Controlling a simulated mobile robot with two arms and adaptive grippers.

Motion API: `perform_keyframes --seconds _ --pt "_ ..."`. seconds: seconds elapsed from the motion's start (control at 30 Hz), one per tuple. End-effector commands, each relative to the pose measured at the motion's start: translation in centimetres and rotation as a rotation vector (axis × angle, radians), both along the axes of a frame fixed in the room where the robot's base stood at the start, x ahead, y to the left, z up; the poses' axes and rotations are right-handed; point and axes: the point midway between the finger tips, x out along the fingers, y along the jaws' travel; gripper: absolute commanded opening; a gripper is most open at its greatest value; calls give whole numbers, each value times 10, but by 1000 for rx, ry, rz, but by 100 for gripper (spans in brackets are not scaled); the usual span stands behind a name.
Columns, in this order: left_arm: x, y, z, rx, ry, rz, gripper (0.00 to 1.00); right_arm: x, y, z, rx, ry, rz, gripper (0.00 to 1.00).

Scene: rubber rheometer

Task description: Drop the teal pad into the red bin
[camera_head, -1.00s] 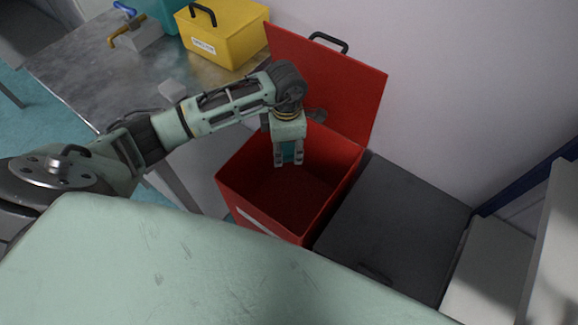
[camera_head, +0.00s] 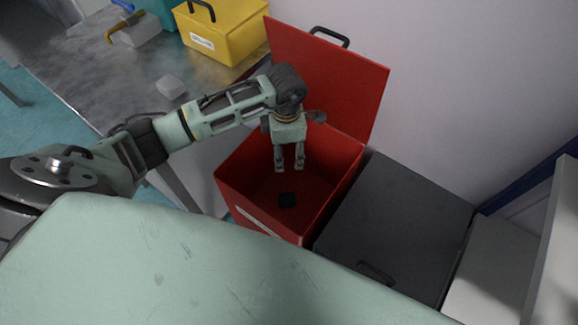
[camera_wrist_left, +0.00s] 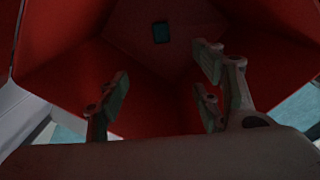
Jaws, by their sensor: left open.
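The red bin (camera_head: 327,205) stands with its lid raised and leaning back against the wall. The teal pad (camera_head: 287,200) shows as a small dark square inside the bin, below my left gripper (camera_head: 289,168). In the left wrist view the pad (camera_wrist_left: 161,32) is a dark teal square on or near the bin's bottom, apart from the fingers. My left gripper points down into the bin's opening. Its fingers (camera_wrist_left: 160,95) are spread with nothing between them. My right gripper is not in these views.
A grey box (camera_head: 395,225) stands right of the bin. A metal table (camera_head: 95,70) at the left holds a yellow box (camera_head: 235,42), a small pale block (camera_head: 171,87) and a clamp-like device (camera_head: 135,30). A white wall is behind the bin.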

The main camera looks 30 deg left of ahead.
Motion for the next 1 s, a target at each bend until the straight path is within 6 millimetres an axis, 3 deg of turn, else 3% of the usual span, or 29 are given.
perform_keyframes --seconds 0.17,0.63,0.8,1.0 --pt "1 0 11 0 -3 0 60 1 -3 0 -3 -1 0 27" --pt "1 0 102 0 -4 -1 60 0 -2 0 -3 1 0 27" --pt "0 0 117 0 -1 0 60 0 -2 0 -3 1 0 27" --pt "0 0 120 1 1 0 60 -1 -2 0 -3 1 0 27"
